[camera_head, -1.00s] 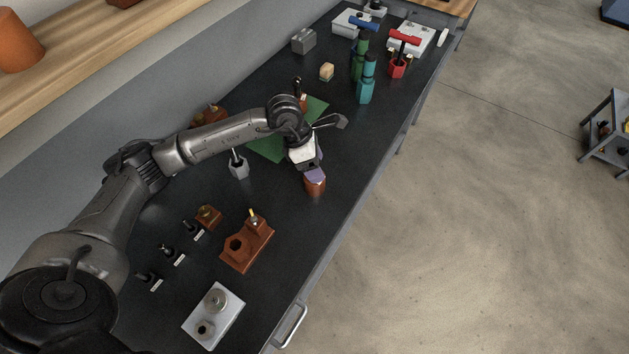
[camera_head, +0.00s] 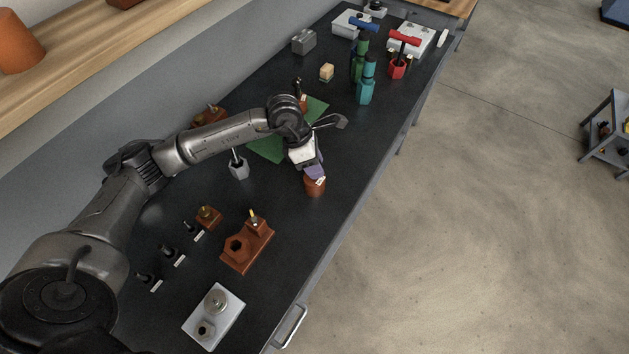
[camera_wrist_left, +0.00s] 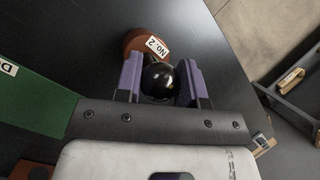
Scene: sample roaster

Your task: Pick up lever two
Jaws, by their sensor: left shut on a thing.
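Lever two shows in the left wrist view as a round black knob (camera_wrist_left: 157,80) above a brown base (camera_wrist_left: 136,42) with a "NO. 2" label. My left gripper (camera_wrist_left: 160,84) has its purple fingers shut on the knob, one on each side. In the head view, my left gripper (camera_head: 314,171) points down right above the brown base (camera_head: 315,188), near the bench's right edge. There the fingers hide the knob. I cannot tell whether the base is clear of the bench. My right gripper is not in view.
A green mat (camera_head: 268,147) and a grey holder with an upright rod (camera_head: 238,166) lie left of the gripper. A brown block with a hexagonal hole (camera_head: 247,247) stands nearer. Teal (camera_head: 366,84) and red (camera_head: 398,66) tools stand farther back. Bare bench surrounds the brown base.

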